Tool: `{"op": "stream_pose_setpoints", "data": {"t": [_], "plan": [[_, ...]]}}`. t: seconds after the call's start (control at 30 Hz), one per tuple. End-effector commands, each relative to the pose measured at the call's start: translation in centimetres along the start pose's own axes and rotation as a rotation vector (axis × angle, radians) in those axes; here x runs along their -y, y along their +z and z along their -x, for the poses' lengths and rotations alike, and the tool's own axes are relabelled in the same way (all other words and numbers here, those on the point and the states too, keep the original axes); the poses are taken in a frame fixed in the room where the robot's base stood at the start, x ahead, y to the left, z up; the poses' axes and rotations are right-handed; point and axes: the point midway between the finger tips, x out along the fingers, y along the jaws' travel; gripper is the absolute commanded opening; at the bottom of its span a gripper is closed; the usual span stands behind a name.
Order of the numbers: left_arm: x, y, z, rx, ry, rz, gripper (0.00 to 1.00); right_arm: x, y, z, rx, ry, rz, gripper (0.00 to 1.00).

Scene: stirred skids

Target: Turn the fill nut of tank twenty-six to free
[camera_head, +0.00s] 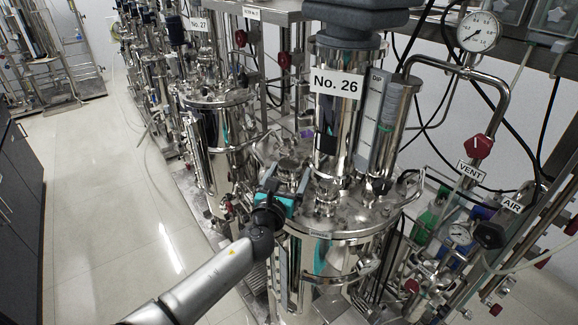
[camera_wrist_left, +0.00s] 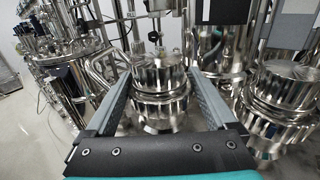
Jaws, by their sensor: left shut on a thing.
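Tank twenty-six (camera_head: 340,225) is a shiny steel vessel with a "No. 26" label (camera_head: 336,84) on the tall column above its lid. My left gripper (camera_head: 288,184) is over the near left part of the lid, its arm coming in from the lower left. In the left wrist view its two fingers (camera_wrist_left: 160,82) stand on either side of a round polished steel nut (camera_wrist_left: 160,72), which I take for the fill nut, and are shut on it. The finger contact is partly hidden in the head view. My right gripper is not in view.
Tank twenty-seven (camera_head: 215,135) stands behind to the left. A similar steel cap (camera_wrist_left: 285,85) is close right of the gripper in the wrist view. A gauge (camera_head: 479,31), a red vent valve (camera_head: 479,146) and hoses are at right. The floor (camera_head: 110,200) at left is clear.

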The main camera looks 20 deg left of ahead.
Motion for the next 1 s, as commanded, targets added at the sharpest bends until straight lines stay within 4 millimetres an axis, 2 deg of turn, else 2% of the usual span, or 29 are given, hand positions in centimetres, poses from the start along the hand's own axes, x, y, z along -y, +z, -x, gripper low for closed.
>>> {"op": "stream_pose_setpoints", "data": {"t": [0.33,0.9,0.93,1.0], "plan": [[0.12,-0.04,-0.02,0.0,0.161,0.001,0.35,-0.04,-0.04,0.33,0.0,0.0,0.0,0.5],[0.05,-0.08,-0.02,0.0,0.195,-0.001,0.35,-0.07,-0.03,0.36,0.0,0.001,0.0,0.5],[0.05,-0.08,-0.02,0.0,0.195,-0.001,0.91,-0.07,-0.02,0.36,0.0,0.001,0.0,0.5],[0.05,-0.08,-0.02,0.0,0.195,-0.001,0.99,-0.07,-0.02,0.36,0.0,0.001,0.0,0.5]]}}
